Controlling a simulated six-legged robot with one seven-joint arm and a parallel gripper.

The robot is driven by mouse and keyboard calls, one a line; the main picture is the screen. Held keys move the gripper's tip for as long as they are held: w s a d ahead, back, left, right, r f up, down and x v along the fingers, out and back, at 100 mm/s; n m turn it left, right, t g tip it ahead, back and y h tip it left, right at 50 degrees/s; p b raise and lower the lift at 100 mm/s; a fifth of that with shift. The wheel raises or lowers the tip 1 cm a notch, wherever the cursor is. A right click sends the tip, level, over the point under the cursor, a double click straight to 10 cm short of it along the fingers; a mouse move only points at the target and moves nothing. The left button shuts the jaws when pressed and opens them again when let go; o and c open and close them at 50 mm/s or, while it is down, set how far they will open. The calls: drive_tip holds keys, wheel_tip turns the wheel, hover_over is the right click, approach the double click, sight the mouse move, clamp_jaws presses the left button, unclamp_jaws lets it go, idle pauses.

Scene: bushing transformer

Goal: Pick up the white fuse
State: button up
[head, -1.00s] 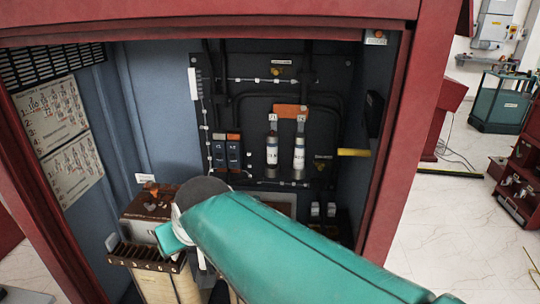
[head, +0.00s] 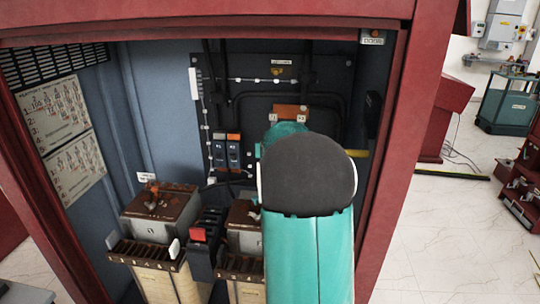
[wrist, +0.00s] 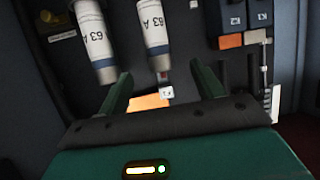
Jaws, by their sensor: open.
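Two white cylindrical fuses with grey metal end caps, both marked "63 A", are side by side in the wrist view: a left fuse (wrist: 93,38) and a right fuse (wrist: 152,35). The wrist picture is upside down to the head view. My gripper (wrist: 161,75) is open and empty, with one green finger on each side of a gap. The right fuse's near end lies just beyond this gap, and the left fuse's end is near the left fingertip. Contact cannot be told. In the head view my arm hides both fuses and the fingers.
An orange block (head: 291,111) is on the dark back panel (head: 265,95). Two blue-fronted switches (head: 226,152) are left of my arm. Brown-topped boxes (head: 160,210) and a black unit with a red part (head: 206,240) stand below. The red cabinet frame (head: 395,150) bounds the opening.

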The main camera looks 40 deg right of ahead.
drive_tip(key=x, duration=1.3)
drive_tip(key=shift+d+f, duration=0.2)
drive_tip(key=shift+s+r, duration=0.1)
drive_tip(key=c, duration=1.4)
